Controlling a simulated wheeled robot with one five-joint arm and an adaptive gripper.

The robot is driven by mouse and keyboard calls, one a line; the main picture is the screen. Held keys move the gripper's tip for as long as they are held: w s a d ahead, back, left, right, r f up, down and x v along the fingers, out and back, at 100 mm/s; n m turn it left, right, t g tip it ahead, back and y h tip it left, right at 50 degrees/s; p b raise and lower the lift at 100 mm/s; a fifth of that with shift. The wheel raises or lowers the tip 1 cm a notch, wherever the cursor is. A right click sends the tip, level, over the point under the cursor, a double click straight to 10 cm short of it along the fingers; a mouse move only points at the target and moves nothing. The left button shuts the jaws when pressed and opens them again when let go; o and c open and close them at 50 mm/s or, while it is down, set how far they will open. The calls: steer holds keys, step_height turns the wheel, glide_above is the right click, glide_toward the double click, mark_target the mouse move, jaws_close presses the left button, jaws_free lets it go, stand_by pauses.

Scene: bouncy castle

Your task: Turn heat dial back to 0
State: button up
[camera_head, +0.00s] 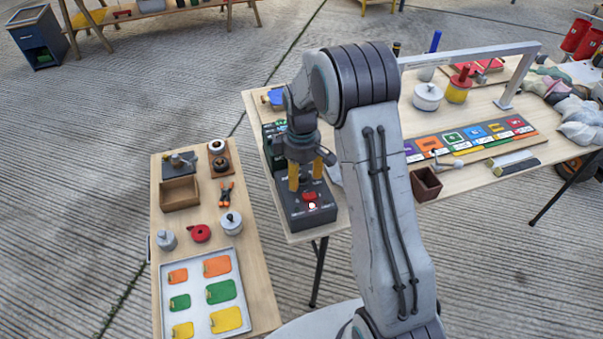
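A dark grey control box (297,222) sits at the near left corner of the right-hand wooden table. Its sloped top carries a red part (309,196) and a small bright white spot (311,206), with pale markings too small to read. I cannot tell for certain which part is the heat dial, or its setting. My gripper (306,182) points down over the back part of the box. Its two yellow fingers are apart, with nothing clearly seen between them. The fingers partly hide the box top, and I cannot tell whether they touch it.
A green item (268,143) stands behind the box. A brown open box (425,186) and a strip of coloured cards (470,139) lie to the right. The left table (237,262) holds a tray (249,321) of coloured tags, pots and tools. A gap separates the tables.

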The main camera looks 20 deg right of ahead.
mark_target(301, 174)
steer(key=shift+o, duration=0.2)
steer(key=shift+r, duration=0.2)
steer(key=shift+w+r, duration=0.1)
steer(key=shift+r, duration=0.15)
step_height(301, 174, up, 11)
steer(key=shift+r, duration=0.1)
steer(key=shift+m, duration=0.3)
stand_by(0.5)
